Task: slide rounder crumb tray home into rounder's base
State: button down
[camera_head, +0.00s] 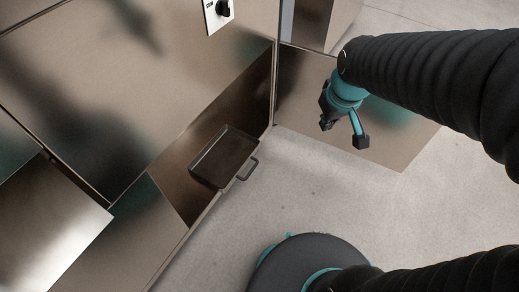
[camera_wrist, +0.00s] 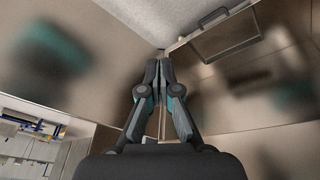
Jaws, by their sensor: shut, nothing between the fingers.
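The crumb tray (camera_head: 222,158) is a dark, shallow rectangular pan with a bar handle (camera_head: 248,169) on its right side. It lies at the low opening of the steel rounder base (camera_head: 180,183), its handle side toward the open floor. I cannot tell how deep its far side sits. The tray (camera_wrist: 230,43) also shows at the upper right in the wrist view, with its handle near the top edge. My gripper (camera_head: 326,124) is up and to the right of the tray, apart from it. Its fingertips (camera_wrist: 158,64) are together and empty.
A flat steel panel (camera_head: 310,95) is behind my gripper. A control plate with a black knob (camera_head: 224,8) is on the machine front above. Bare grey floor (camera_head: 310,190) lies right of the tray.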

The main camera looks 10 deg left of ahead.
jog(key=w+a+f+n+g+b, duration=0.1)
jog(key=a+f, duration=0.5)
jog(key=f, duration=0.7)
jog(key=w+a+f+n+g+b, duration=0.1)
jog(key=a+f, duration=0.5)
jog(key=f, duration=0.7)
jog(key=w+a+f+n+g+b, duration=0.1)
jog(key=w+a+f+n+b, duration=0.2)
jog(key=f, duration=1)
jog(key=shift+w+a+f+n+h, duration=0.35)
jog(key=shift+w+a+n, duration=0.65)
jog(key=shift+a+n, duration=0.6)
jog(key=shift+a+r, duration=0.1)
jog(key=shift+a, duration=0.1)
